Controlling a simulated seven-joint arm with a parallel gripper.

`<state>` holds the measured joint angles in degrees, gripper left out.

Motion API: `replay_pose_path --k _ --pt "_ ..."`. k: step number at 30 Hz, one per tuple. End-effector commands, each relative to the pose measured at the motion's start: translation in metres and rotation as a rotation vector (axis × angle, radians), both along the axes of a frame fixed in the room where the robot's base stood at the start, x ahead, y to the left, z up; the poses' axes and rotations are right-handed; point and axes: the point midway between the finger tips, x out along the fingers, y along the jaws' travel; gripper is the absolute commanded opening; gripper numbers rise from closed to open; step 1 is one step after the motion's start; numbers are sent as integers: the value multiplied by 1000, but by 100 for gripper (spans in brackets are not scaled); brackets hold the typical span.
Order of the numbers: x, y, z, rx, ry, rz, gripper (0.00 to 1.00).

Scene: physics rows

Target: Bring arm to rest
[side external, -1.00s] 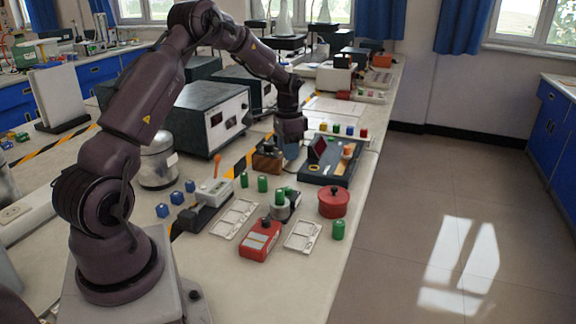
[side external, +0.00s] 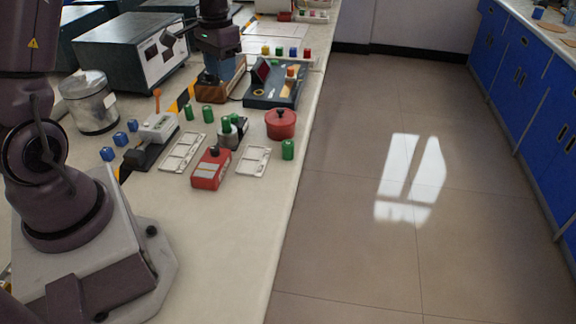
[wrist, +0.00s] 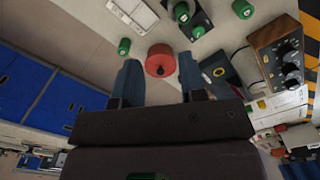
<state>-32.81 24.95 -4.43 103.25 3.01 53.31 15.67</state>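My gripper (side external: 220,66) hangs over the far part of the bench, by the brown wooden box (side external: 232,88) and left of the dark tray (side external: 262,101). In the wrist view my gripper (wrist: 157,60) has its two blue-grey fingers apart, with nothing held between them. The red lidded pot (wrist: 160,49) shows beyond the gap between the fingers; the side view shows this pot (side external: 281,125) well away from the gripper. The upper part of my arm is cut off in the side view.
Several green cylinders (side external: 288,150), a red box (side external: 211,170) and white slotted plates (side external: 253,162) stand on the near bench. Blue cubes (side external: 107,154) and a metal canister (side external: 90,103) are at left. A large instrument (side external: 138,50) stands behind. The front bench surface is clear.

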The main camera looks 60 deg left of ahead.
Motion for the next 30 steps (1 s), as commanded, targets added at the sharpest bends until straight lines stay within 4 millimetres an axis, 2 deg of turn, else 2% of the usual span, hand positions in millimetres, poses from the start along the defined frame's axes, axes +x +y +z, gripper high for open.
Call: replay_pose_path --k 1,6,10,15,21,27,30 --pt "-7 -17 17 15 -19 4 38" --pt "-40 -72 60 50 -92 26 38" --pt "-70 -110 84 65 -166 20 38" --pt "-112 -151 103 67 -280 -22 38" --pt "-145 -182 117 56 -420 -119 38" --pt "-152 -195 134 51 -516 -182 38" --pt "-152 -197 135 48 -517 -194 38"
